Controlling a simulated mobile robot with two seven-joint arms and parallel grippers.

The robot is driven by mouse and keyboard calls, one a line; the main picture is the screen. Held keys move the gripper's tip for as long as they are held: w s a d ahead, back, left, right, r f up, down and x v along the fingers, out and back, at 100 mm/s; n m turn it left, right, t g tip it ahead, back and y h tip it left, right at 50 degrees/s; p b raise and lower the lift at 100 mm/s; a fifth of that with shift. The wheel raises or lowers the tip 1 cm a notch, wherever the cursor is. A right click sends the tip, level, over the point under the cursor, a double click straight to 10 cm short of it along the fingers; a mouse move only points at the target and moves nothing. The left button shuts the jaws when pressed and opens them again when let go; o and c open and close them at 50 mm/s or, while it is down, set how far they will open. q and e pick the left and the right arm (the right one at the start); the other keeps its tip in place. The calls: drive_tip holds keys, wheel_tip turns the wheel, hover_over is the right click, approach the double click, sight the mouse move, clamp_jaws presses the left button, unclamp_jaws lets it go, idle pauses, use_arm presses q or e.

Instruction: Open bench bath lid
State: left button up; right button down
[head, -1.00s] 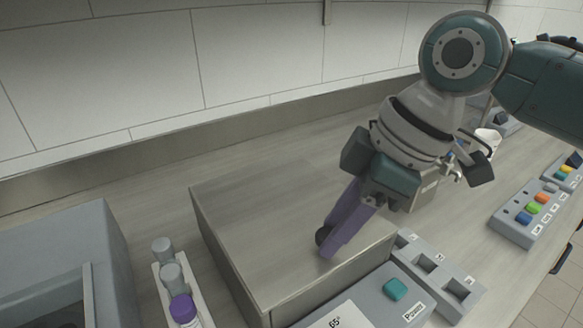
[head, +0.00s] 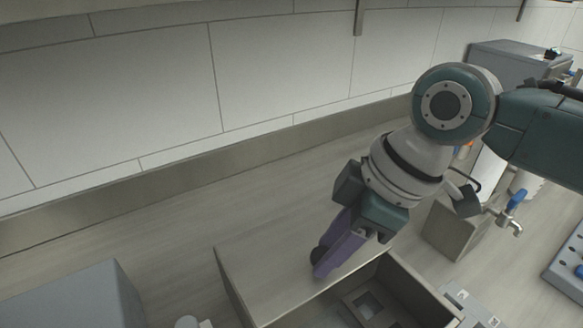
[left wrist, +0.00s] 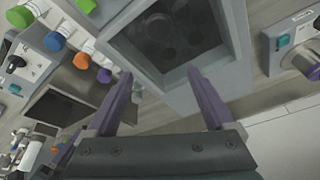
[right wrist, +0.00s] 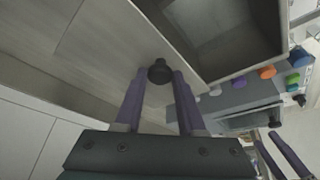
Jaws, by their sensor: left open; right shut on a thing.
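The bench bath's metal lid (head: 268,272) is shifted left of the bath, whose rim (head: 418,275) shows at the lower right with its inside partly uncovered. A dark round knob (right wrist: 160,72) sits on the lid. My right gripper (head: 325,262) is shut on the knob; in the right wrist view the gripper (right wrist: 160,75) has a purple finger on each side of it. The open bath (right wrist: 285,45) shows beside the lid there. My left gripper (left wrist: 163,88) is open and empty, over a grey box with a dark square opening (left wrist: 172,35).
A grey box (head: 75,295) stands at the lower left. The back wall (head: 270,75) runs behind the bench. Bench top behind the lid is clear.

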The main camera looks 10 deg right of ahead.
use_arm(q)
drive_tip(key=shift+s+f, duration=0.1)
drive_tip(key=shift+s, duration=0.15)
use_arm(e)
drive_tip(key=shift+s, duration=0.1)
drive_tip(key=c, duration=0.5)
unclamp_jaws()
use_arm(q)
drive_tip(key=shift+d+r, duration=0.1)
drive_tip(key=shift+r, duration=0.15)
use_arm(e)
drive_tip(key=v, duration=1)
drive_tip(key=shift+s, duration=0.1)
